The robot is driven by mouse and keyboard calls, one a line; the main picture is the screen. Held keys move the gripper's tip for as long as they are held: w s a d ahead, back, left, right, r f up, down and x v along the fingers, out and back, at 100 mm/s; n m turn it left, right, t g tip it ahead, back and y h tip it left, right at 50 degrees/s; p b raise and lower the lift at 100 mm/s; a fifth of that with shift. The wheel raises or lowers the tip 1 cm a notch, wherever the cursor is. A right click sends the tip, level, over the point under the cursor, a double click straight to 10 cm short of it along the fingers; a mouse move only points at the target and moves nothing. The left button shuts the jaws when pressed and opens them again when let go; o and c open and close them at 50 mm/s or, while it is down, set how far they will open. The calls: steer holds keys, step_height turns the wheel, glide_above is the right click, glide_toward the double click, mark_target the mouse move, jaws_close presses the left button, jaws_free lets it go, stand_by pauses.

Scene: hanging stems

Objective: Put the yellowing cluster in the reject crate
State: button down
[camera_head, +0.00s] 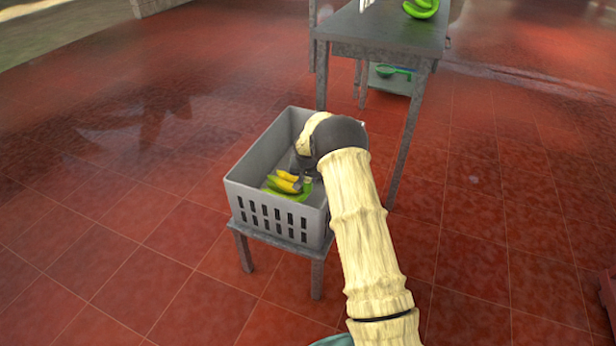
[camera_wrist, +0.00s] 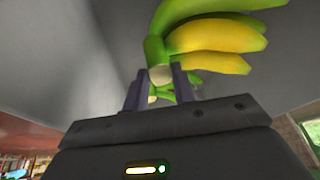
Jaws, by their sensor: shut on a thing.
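The yellowing cluster (camera_head: 287,182), yellow bananas with green ones and green tips, is inside the grey crate (camera_head: 268,204) in the head view. My gripper (camera_head: 304,180) reaches down into the crate at the cluster. In the wrist view, my gripper (camera_wrist: 160,88) is shut on the green crown of the cluster (camera_wrist: 210,45), with the cut stem end between the fingers. The crate is a slotted bin on a low grey stand. My arm hides part of the crate's right side, and I cannot tell whether the cluster touches the crate floor.
A taller grey table (camera_head: 385,35) stands behind the crate, with a green bunch (camera_head: 421,8) on top and a green item (camera_head: 393,71) on its lower shelf. The red tiled floor to the left is clear.

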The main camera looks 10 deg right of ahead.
mark_target(308, 189)
steer(key=shift+w+f+b, duration=0.1)
steer(key=shift+f+b, duration=1.05)
steer(key=shift+f, duration=1.8)
steer(key=c, duration=1.1)
jaws_free()
steer(key=shift+o, duration=0.2)
steer(key=shift+f, duration=0.1)
step_height(308, 189, up, 10)
steer(key=p, duration=0.3)
steer(key=shift+r, duration=0.2)
step_height(308, 189, up, 17)
steer(key=p, duration=1.3)
